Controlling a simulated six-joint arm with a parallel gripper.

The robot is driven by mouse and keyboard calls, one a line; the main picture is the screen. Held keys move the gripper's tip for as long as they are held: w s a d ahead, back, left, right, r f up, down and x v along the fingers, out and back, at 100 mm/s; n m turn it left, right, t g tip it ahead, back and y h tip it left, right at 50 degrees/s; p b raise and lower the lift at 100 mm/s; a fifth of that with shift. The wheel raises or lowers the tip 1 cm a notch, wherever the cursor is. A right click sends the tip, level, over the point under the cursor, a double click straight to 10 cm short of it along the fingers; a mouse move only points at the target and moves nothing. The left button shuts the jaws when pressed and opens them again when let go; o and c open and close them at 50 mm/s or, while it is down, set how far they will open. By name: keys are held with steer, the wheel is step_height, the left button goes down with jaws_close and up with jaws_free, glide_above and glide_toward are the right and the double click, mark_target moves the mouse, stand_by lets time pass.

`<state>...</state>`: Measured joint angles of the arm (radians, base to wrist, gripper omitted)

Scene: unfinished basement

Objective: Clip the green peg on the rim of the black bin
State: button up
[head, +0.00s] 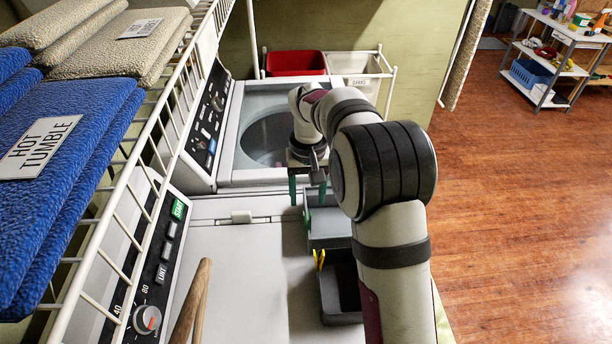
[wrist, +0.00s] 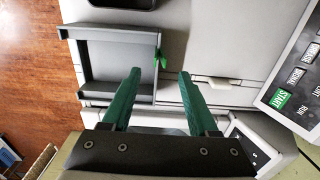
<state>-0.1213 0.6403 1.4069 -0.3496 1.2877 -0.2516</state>
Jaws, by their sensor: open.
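The green peg (head: 307,217) is at the left rim of the grey bin (head: 330,238); the peg also shows in the wrist view (wrist: 161,60), at the right wall of the grey bin (wrist: 118,34). The black bin (head: 341,318) stands just nearer in the head view, and only its edge shows at the top of the wrist view (wrist: 122,3). My gripper (head: 307,194) has green fingers. It is open and empty, on the far side of the green peg. In the wrist view the peg appears beyond the gap between my fingertips (wrist: 160,72), apart from them.
A yellow peg (head: 319,260) is at the black bin's far left corner. A wooden stick (head: 192,304) rises in front. A wire shelf with folded towels (head: 75,130) runs along the left. The appliance top (head: 245,270) left of the bins is clear. A red bin (head: 296,63) stands behind.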

step_height(320, 180, down, 8)
steer(key=shift+r, duration=0.25)
jaws_close()
stand_by(0.4)
steer(key=shift+d+r, duration=0.1)
steer(key=shift+r, duration=0.05)
stand_by(2.3)
steer(key=shift+r, duration=0.1)
stand_by(0.5)
steer(key=shift+r, duration=2.4)
